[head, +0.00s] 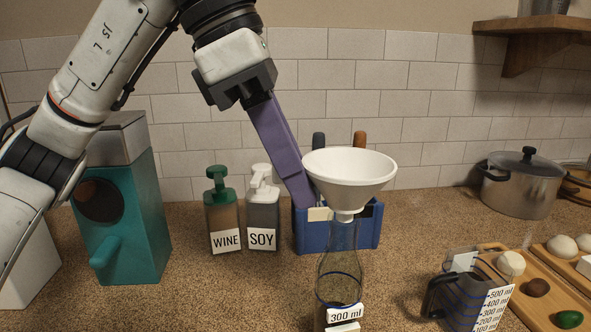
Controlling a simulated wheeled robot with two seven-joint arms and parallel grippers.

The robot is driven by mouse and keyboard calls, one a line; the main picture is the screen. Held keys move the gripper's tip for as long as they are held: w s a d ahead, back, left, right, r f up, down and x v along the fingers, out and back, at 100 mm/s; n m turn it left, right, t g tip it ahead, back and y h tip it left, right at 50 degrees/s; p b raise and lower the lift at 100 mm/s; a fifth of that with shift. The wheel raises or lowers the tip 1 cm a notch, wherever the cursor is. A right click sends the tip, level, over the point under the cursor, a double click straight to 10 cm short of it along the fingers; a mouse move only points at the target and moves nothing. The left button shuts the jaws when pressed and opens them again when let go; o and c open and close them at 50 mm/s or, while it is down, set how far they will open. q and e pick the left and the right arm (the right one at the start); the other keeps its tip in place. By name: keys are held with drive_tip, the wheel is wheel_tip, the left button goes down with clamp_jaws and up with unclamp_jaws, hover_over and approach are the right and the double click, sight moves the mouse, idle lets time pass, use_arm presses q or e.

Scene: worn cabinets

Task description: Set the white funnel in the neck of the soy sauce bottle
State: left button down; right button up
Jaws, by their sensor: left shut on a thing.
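The white funnel (349,168) is upright over a clear glass bottle (338,265), its wide cone on top. The bottle carries a "300 ml" label, a blue line and dark contents low down. The funnel's short stem is at the bottle's mouth; I cannot tell whether it sits inside the neck or just above it. My left gripper (308,193), with long purple fingers, comes down from the upper left and is shut on the left side of the funnel. The fingertips are partly hidden by the funnel. My right gripper is not in view.
Pump bottles labelled WINE (224,212) and SOY (263,210) stand left of the glass bottle. A blue caddy (311,237) is behind it. A teal dispenser (130,215) is at left. A measuring jug (470,295), food boards (535,300) and a pot (519,188) are at right.

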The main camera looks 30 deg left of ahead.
use_arm(q)
drive_tip(key=shift+f+b, duration=0.6)
drive_tip(key=shift+f, duration=0.3)
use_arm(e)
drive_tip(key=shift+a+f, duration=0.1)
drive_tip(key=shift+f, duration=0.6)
use_arm(q)
drive_tip(key=c, duration=1.6)
unclamp_jaws()
drive_tip(key=shift+r, duration=0.1)
